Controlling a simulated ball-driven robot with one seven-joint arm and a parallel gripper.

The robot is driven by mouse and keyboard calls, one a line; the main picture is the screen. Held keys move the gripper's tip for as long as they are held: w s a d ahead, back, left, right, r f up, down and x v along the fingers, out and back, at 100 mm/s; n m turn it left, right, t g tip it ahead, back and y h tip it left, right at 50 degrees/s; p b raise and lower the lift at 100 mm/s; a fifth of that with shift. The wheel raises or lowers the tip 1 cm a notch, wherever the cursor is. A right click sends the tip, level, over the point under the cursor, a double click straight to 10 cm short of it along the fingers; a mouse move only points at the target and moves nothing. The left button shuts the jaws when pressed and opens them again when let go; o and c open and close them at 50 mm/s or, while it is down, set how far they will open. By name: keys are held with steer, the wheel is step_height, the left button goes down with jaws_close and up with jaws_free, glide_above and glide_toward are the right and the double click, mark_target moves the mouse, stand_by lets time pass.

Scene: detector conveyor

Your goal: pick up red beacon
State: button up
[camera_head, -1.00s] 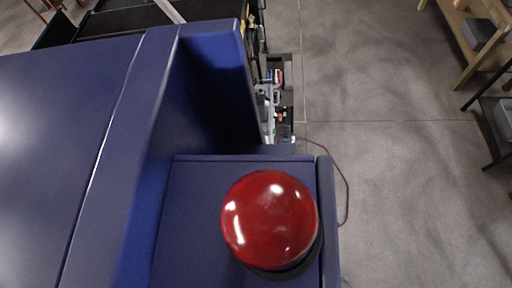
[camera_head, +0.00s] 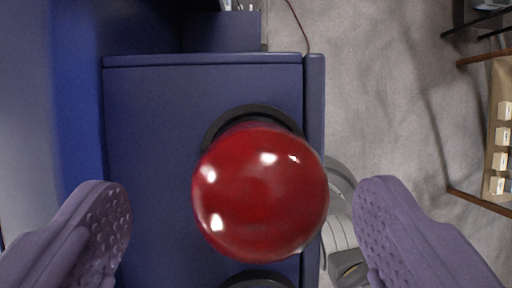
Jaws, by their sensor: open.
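The red beacon (camera_head: 262,195) is a glossy red dome with a black base ring (camera_head: 254,111) showing at its upper edge. It stands on the blue ledge (camera_head: 150,130) of the machine. My gripper (camera_head: 242,222) is open, with one purple finger on the left of the beacon and the other on the right. There is a clear gap in the picture between each finger and the dome. Neither finger appears to touch it. The lower part of the beacon is hidden under the dome.
A taller blue wall (camera_head: 45,110) of the machine rises on the left. A second black round part (camera_head: 258,281) shows at the bottom edge, below the beacon. Grey floor (camera_head: 390,110) lies open on the right, with a wooden shelf (camera_head: 497,110) at the far right.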

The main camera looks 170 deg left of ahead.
steer(key=x, duration=0.4)
steer(key=shift+s+d+f, duration=0.25)
steer(key=shift+s+d, duration=0.05)
steer(key=shift+w+f, duration=0.2)
steer(key=shift+s, duration=0.1)
steer(key=c, duration=1.2)
